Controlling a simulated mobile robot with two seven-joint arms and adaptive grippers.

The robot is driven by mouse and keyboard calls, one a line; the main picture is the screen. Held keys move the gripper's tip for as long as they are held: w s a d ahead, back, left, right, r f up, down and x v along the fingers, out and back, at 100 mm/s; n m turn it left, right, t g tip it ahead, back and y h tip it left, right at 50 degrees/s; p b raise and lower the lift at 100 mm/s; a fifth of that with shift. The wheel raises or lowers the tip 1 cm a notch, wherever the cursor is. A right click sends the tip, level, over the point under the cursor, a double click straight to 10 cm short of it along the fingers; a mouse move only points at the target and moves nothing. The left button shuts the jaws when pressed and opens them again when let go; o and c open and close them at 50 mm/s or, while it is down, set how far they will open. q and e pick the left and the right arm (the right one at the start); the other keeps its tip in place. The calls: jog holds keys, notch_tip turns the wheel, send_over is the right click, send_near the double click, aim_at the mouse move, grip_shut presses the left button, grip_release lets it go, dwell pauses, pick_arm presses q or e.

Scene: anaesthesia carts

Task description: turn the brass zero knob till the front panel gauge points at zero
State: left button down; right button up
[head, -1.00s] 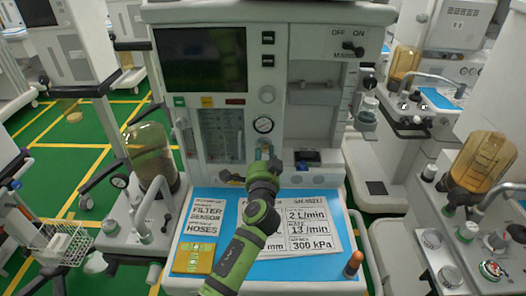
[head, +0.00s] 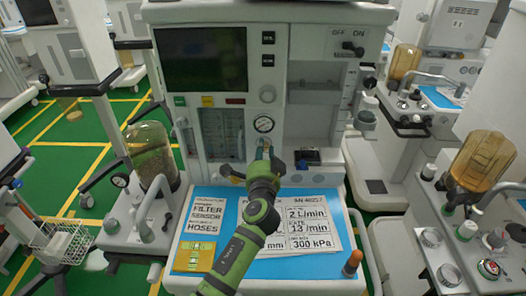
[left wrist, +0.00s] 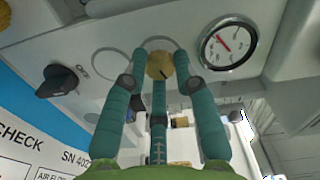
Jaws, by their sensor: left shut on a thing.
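The front panel gauge (head: 264,124) is a round white dial with a dark rim on the machine's front. It is larger in the left wrist view (left wrist: 228,42), where a red needle shows. Its scale is too small to read surely. The brass zero knob (left wrist: 160,65) is round, with a dark mark on its face, and sits on the pale panel beside the gauge. My left gripper (head: 264,152) is at the panel just below the gauge. In the left wrist view its teal fingers (left wrist: 160,78) are closed around the knob. My right gripper is out of view.
Below is a blue work surface (head: 268,269) with printed sheets and an orange-topped bottle (head: 352,263). Other carts with amber jars (head: 483,160) stand at the right.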

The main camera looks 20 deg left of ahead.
pick_arm(q)
jog(key=shift+d+r, duration=0.2)
jog(key=shift+r, duration=0.15)
dwell(0.4)
jog(key=c, duration=1)
grip_release()
jog(key=shift+c, duration=0.2)
jog(key=shift+o, duration=0.3)
jog(key=shift+d+f, duration=0.1)
jog(key=shift+f, duration=0.05)
jog(key=v, duration=1.2)
